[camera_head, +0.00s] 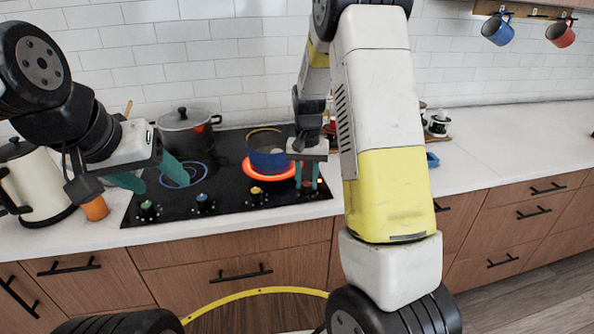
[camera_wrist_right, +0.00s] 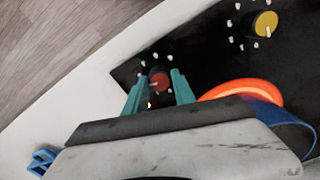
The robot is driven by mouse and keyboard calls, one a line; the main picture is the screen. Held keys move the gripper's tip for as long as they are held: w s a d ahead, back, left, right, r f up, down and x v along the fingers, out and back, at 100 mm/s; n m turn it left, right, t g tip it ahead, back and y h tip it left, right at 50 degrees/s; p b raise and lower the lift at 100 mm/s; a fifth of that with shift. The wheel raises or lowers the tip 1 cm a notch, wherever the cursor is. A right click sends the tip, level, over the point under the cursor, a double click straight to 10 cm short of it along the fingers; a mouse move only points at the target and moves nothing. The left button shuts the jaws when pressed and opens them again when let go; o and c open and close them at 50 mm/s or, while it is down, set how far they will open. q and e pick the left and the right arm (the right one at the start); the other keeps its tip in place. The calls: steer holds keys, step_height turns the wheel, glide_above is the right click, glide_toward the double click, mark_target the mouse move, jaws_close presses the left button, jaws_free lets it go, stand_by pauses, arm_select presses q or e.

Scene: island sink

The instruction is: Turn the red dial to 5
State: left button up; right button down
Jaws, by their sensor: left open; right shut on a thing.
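The red dial (camera_wrist_right: 160,80) is at the near right corner of the black cooktop (camera_head: 222,214). White marks surround it in the right wrist view, and its pointer is too small to read for certain. My right gripper (camera_head: 308,186) is lowered onto this dial from above. Its two teal fingers (camera_wrist_right: 160,92) are on either side of the dial and shut on it. In the head view the fingers mostly hide the dial. My left gripper (camera_head: 150,177) is open and empty above the left part of the cooktop.
A blue pot (camera_head: 268,158) stands on a glowing red-orange burner (camera_head: 250,172) close to my right gripper. Yellow (camera_wrist_right: 265,23), blue (camera_head: 203,201) and green (camera_head: 148,208) dials line the front. A dark lidded pot (camera_head: 188,140) stands behind; a white kettle (camera_head: 36,185) is left. Right counter has free room.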

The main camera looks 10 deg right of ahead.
steer(key=m, duration=0.4)
steer(key=shift+m, duration=0.3)
steer(key=m, duration=0.4)
steer(key=shift+m, duration=0.3)
steer(key=m, duration=0.4)
steer(key=shift+m, duration=2.5)
steer(key=c, duration=1)
jaws_free()
steer(key=shift+c, duration=0.2)
steer(key=shift+r, duration=0.1)
